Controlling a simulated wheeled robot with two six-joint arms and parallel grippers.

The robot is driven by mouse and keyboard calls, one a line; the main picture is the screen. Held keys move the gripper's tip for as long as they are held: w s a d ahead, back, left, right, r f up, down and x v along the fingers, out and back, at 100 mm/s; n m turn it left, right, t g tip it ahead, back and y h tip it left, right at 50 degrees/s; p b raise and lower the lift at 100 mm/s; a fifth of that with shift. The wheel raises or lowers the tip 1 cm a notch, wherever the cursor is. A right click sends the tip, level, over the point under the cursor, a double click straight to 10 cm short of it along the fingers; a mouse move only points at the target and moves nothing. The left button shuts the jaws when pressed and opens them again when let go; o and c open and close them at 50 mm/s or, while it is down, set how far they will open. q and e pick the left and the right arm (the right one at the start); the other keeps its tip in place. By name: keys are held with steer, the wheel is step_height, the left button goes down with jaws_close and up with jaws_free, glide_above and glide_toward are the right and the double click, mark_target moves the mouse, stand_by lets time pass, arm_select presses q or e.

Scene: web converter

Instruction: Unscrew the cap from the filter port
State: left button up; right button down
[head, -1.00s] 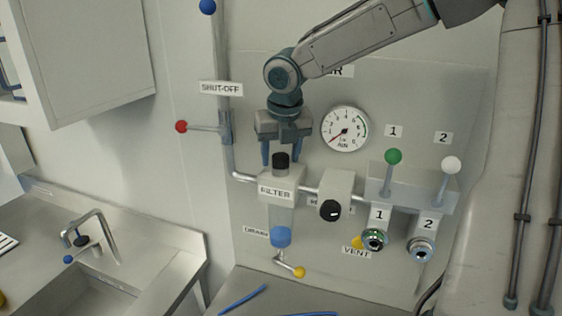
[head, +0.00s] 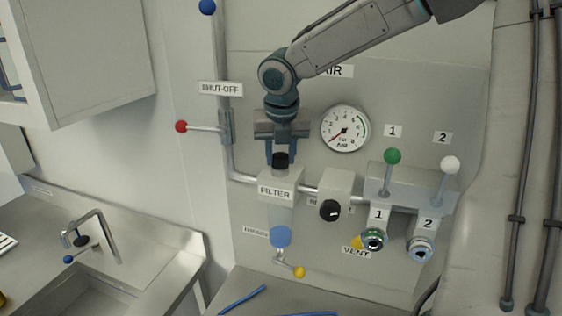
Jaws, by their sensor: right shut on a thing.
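The filter (head: 275,191) is a light block with a clear bowl and a blue bottom, mounted on the wall panel. A black cap (head: 281,161) sits at its top. My right gripper (head: 281,157) points down from above, with its two fingers on either side of the cap, shut on it. Whether the cap is still seated in the port cannot be told, as the fingers partly cover it. My left gripper is not in view.
A pressure gauge (head: 345,129) is right of the gripper. The shut-off lever with a red knob (head: 181,127) is at the left. A black regulator knob (head: 330,210) and levers with green (head: 393,156) and white (head: 450,165) knobs are at the right.

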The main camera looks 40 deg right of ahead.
steer(key=shift+n, duration=0.4)
steer(key=n, duration=0.2)
steer(key=shift+d+n+y, duration=0.15)
steer(key=shift+n+y, duration=0.25)
steer(key=shift+t, duration=0.3)
steer(key=shift+n, duration=0.3)
steer(key=n+y, duration=0.1)
steer(key=n, duration=0.2)
steer(key=shift+d+n, duration=0.15)
steer(key=shift+n, duration=0.25)
steer(key=shift+r, duration=0.1)
steer(key=c, duration=1.3)
jaws_free()
steer(key=shift+o, duration=1.2)
steer(key=shift+w+d, duration=0.1)
